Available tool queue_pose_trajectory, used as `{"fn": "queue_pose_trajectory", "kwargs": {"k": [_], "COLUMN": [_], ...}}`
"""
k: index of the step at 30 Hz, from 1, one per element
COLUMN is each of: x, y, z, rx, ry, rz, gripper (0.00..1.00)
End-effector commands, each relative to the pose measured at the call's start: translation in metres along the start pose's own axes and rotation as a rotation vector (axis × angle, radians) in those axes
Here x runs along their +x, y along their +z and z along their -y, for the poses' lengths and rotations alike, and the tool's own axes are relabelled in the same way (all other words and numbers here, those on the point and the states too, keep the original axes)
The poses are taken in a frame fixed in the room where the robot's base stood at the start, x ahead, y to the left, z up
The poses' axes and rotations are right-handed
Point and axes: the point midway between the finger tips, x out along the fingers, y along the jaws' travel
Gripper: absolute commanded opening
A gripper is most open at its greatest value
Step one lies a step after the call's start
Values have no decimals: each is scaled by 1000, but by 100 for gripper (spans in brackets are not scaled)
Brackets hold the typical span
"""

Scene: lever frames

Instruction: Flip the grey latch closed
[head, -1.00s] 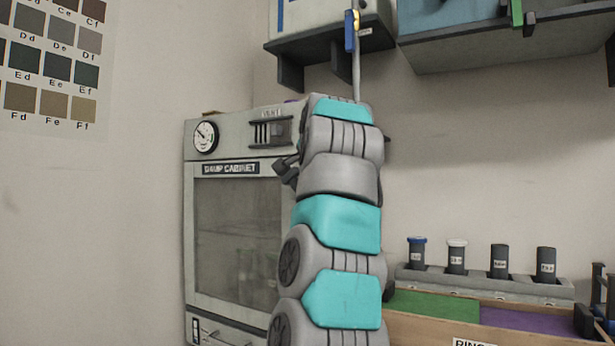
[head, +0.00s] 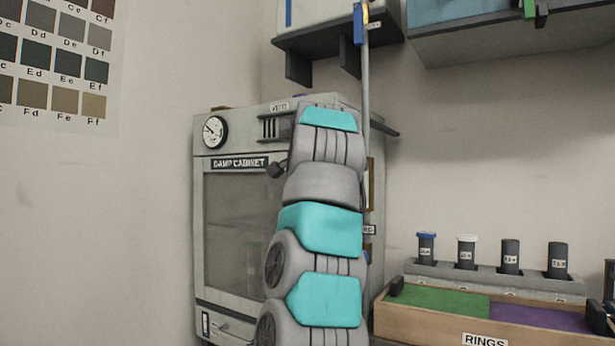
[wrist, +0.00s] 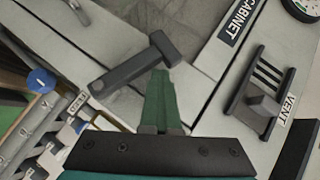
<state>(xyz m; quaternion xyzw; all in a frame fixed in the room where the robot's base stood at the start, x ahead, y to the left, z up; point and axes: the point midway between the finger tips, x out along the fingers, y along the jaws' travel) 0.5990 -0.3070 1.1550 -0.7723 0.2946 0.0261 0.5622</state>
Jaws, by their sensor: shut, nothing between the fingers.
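The grey latch (wrist: 135,68) is a dark grey lever on the cabinet, with a round pivot end and a wider crosspiece at its other end. In the wrist view it lies slantwise beside the door's edge. My gripper (wrist: 164,78) has green fingers, shut and empty. Their tips are right by the crosspiece end of the latch; I cannot tell if they touch it. In the head view my arm covers the latch area and most of the gripper.
The latch is on the damp cabinet (head: 235,225), which has a round gauge (head: 214,131) and a vent slider (wrist: 262,95). A dark shelf (head: 335,42) hangs above. A wooden rings box (head: 420,322) and several dark capped bottles stand to the right.

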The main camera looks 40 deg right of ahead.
Motion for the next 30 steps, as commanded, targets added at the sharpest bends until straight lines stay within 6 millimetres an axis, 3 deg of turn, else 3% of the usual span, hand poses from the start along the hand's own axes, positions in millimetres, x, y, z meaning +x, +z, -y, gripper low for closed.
{"fn": "queue_pose_trajectory", "kwargs": {"k": [11, 30], "x": [14, 19], "y": [20, 23], "z": [0, -5], "rx": [-8, -7], "ry": [-10, -1], "rz": [10, 10], "gripper": [0, 0]}}
